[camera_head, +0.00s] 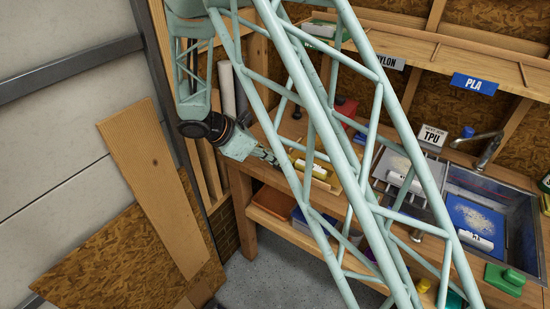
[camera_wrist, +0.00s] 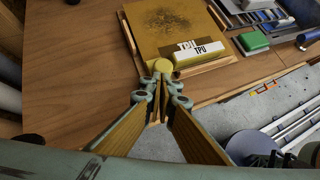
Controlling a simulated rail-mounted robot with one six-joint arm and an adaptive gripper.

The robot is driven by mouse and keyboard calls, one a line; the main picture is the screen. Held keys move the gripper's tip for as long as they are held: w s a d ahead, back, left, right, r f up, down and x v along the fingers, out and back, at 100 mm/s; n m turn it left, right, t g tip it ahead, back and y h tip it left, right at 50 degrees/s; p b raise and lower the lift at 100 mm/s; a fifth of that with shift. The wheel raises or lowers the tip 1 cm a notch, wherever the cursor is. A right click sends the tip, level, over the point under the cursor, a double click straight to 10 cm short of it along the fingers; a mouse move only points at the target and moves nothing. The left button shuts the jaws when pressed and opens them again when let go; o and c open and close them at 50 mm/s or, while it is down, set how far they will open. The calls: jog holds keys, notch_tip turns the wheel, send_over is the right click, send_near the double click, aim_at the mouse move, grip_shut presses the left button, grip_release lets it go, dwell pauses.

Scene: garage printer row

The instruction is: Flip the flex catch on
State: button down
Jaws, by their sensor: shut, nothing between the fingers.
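In the wrist view, a yellow plate (camera_wrist: 150,38) with a dark speckled patch lies in a wooden tray on the bench. A long block (camera_wrist: 205,52) with a white top marked TPU and a yellow side lies along its near edge. In the head view my gripper (camera_head: 271,158) is left of the yellow tray. I cannot tell which part is the flex catch.
A sink (camera_head: 514,213) holds a blue plate (camera_head: 470,215); a grey plate (camera_head: 393,167) lies between it and the yellow tray. Signs read TPU (camera_head: 432,136) and PLA (camera_head: 474,84). A green object (camera_head: 505,278) stands near the front edge. Bare bench (camera_wrist: 75,85) lies left of the tray.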

jog(key=shift+s+a+r, duration=0.1)
jog(key=shift+s+a, duration=0.25)
jog(key=shift+a, duration=0.3)
jog(key=f+p+v, duration=0.1)
jog(key=v, duration=1)
jog(key=shift+s+a+r+p, duration=0.2)
jog(key=shift+s+a+p, duration=0.1)
jog(key=shift+a, duration=0.25)
jog(key=shift+d, duration=0.1)
